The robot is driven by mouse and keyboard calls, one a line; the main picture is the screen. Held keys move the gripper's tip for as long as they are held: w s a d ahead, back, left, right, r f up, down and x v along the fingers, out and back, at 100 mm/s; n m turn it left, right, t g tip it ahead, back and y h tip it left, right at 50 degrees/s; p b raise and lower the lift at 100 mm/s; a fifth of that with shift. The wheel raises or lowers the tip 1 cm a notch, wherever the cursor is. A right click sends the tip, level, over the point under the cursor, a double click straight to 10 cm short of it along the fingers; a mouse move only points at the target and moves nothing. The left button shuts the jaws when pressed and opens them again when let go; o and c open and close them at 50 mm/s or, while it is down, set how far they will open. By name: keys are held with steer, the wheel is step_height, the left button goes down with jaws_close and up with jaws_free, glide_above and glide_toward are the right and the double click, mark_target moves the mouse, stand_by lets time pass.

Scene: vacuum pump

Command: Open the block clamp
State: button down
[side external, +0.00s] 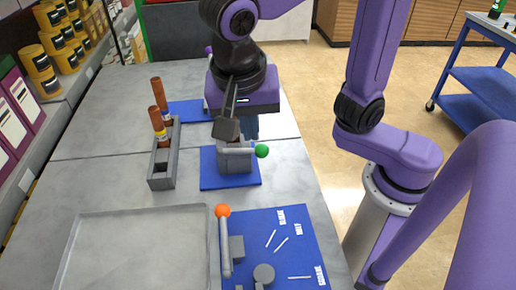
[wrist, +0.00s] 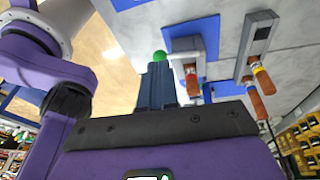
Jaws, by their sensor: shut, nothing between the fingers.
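The block clamp (side external: 235,163) is a grey block on a small blue mat. Its lever ends in a green ball (side external: 262,151), on the right side of the block. In the wrist view the green ball (wrist: 159,55) shows just beyond my fingertips, and the grey clamp block (wrist: 187,58) is to their right. My gripper (side external: 251,130) is shut and empty, pointing down just above the lever. Its fingers (wrist: 158,75) are together in the wrist view. Whether they touch the ball or lever I cannot tell. The clamp's top is partly hidden by my wrist in the side view.
A grey rack (side external: 161,172) with brown-topped tubes stands left of the clamp. An empty metal tray (side external: 140,212) lies in front. A blue mat (side external: 300,235) holds an orange-ball lever (side external: 223,211) and small tools. Another blue mat (side external: 187,110) lies behind.

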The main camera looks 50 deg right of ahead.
steer(key=s+a+m, duration=0.1)
steer(key=m, duration=0.1)
glide_toward(246, 151)
steer(key=s+a+f, duration=0.2)
steer(key=s+f, duration=0.3)
steer(key=shift+t, duration=0.3)
steer(key=shift+w+d+f, duration=0.25)
steer(key=shift+w+d, duration=0.1)
steer(key=shift+d, duration=0.25)
steer(key=shift+w+d+f, duration=0.2)
steer(key=shift+w+d, duration=0.1)
steer(key=shift+d, duration=0.25)
steer(key=shift+w+d+f, duration=0.25)
steer(key=shift+w+d, duration=0.1)
steer(key=shift+d, duration=0.25)
